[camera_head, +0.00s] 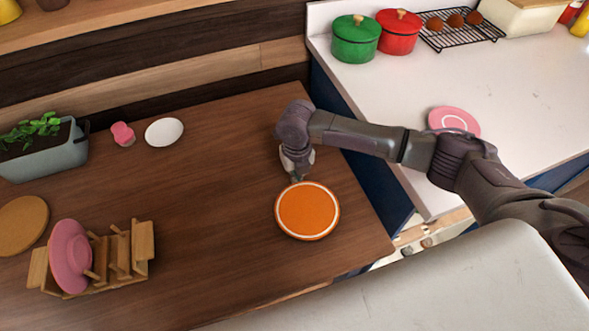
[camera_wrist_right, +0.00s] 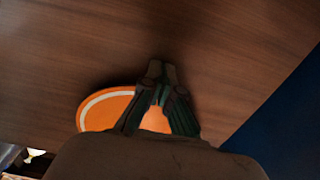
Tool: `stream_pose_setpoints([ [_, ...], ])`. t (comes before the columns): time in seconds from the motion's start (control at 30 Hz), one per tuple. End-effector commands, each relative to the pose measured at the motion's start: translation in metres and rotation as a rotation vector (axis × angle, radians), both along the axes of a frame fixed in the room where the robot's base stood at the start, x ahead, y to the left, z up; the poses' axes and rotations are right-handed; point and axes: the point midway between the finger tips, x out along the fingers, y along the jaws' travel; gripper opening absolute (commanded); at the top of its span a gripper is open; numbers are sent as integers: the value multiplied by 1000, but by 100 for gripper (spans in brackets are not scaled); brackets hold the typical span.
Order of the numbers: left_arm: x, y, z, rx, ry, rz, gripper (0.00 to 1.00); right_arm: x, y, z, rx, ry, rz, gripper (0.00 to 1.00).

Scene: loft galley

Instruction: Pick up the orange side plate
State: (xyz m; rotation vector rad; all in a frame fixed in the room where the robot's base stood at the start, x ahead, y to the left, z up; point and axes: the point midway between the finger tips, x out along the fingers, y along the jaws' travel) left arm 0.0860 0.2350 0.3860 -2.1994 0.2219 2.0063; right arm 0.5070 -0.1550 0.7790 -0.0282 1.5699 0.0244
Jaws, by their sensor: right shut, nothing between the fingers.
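The orange side plate (camera_head: 307,211) with a white ring lies flat on the brown wooden counter, near its right front corner. It also shows in the right wrist view (camera_wrist_right: 103,110), partly hidden behind my gripper. My right gripper (camera_head: 295,178) is at the plate's far edge, pointing down, shut and empty. In the right wrist view its fingertips (camera_wrist_right: 162,72) are together, just past the plate's rim over bare wood. I cannot tell whether they touch the plate. My left gripper is not in view.
A wooden rack (camera_head: 135,262) holding a pink plate (camera_head: 70,255), a round board (camera_head: 22,226), a planter (camera_head: 48,158), a white dish (camera_head: 164,132) and a pink item (camera_head: 122,134) stand left. The white counter (camera_head: 480,85) holds pots and a pink plate (camera_head: 453,121). Mid-wood is clear.

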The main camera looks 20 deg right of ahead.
Motion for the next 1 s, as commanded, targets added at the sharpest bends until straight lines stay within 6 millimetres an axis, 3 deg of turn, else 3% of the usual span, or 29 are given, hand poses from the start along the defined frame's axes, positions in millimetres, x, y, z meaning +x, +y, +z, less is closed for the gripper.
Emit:
stream_pose_setpoints([
  [0.03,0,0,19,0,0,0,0,-13,-1,8,0,7,3,0],
  [0.3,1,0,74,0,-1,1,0,-87,-3,11,1,8,4,0],
  [0.5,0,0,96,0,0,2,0,-130,-4,7,2,5,1,0],
  [0.67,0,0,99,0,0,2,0,-141,-4,3,3,3,0,0],
  [1.0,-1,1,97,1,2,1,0,-141,-4,2,2,2,1,0],
])
